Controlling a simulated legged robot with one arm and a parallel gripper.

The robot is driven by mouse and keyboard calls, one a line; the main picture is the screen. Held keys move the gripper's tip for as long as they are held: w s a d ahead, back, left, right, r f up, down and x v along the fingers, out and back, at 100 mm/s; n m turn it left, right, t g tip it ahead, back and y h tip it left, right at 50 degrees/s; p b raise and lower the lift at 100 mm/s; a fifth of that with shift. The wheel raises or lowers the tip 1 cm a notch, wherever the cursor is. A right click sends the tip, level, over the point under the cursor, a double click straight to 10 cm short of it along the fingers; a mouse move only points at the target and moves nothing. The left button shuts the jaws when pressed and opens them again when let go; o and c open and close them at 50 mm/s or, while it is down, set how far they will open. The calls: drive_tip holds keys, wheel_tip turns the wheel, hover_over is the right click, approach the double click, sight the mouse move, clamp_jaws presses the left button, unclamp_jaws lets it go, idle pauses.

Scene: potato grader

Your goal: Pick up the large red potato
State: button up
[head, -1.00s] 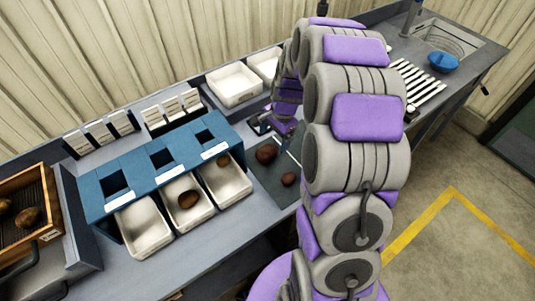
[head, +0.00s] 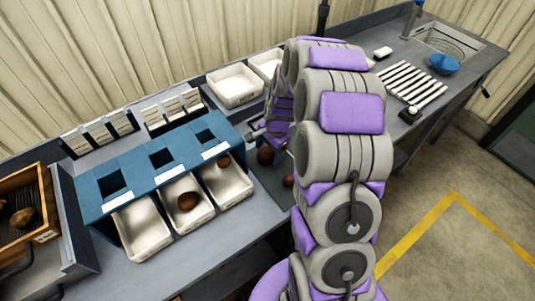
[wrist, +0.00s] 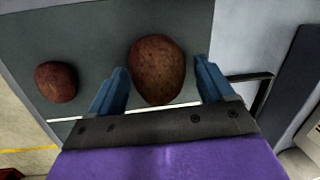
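The large red potato (wrist: 157,68) is a reddish-brown lump on the dark grey mat (wrist: 95,30). In the head view it is partly visible (head: 265,155), just below my gripper (head: 262,132). In the wrist view my gripper (wrist: 161,66) is open, with one blue finger to each side of the large potato. Gaps show between the potato and both fingers, and I cannot tell how high the fingertips are above the mat. A smaller red potato (wrist: 56,81) lies to the left in the wrist view; in the head view my arm partly covers it.
A blue sorting frame (head: 150,165) stands left of the mat, with white trays below it; the middle tray (head: 170,225) and right tray (head: 238,196) each hold a potato. White bins (head: 234,86) stand behind. A wooden crate (head: 48,228) with potatoes is at far left.

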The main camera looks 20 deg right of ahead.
drive_tip(key=c, duration=1)
drive_tip(key=shift+r, duration=0.15)
